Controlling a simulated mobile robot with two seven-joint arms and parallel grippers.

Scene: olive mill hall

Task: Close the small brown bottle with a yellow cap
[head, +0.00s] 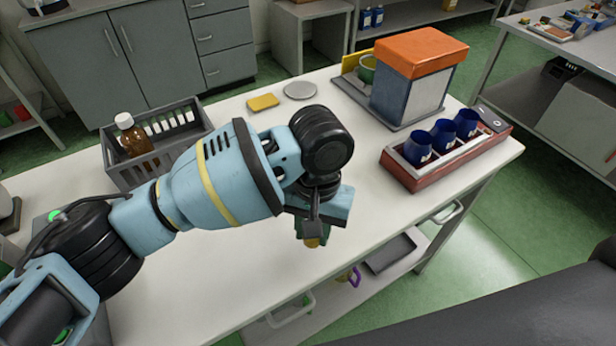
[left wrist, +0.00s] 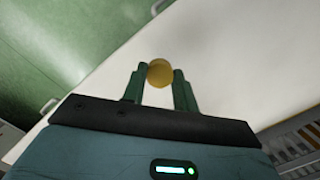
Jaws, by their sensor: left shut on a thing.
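My left gripper (head: 312,228) is over the middle of the white table, fingers pointing down. In the left wrist view its green fingers (left wrist: 158,88) are shut on a round yellow cap (left wrist: 159,72); a bit of this cap (head: 312,242) shows under the fingers in the head view. Whether anything is under the cap is hidden. A brown bottle (head: 136,139) with a white cap on stands in the grey crate at the table's left. I see no other brown bottle. My right gripper is not in view.
The grey slatted crate (head: 183,130) stands behind my left arm. A yellow sponge-like block (head: 263,102) and a grey disc (head: 300,90) lie at the back. A box with an orange top (head: 412,85) and a red tray (head: 425,178) with blue cups stand right. The table's front is clear.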

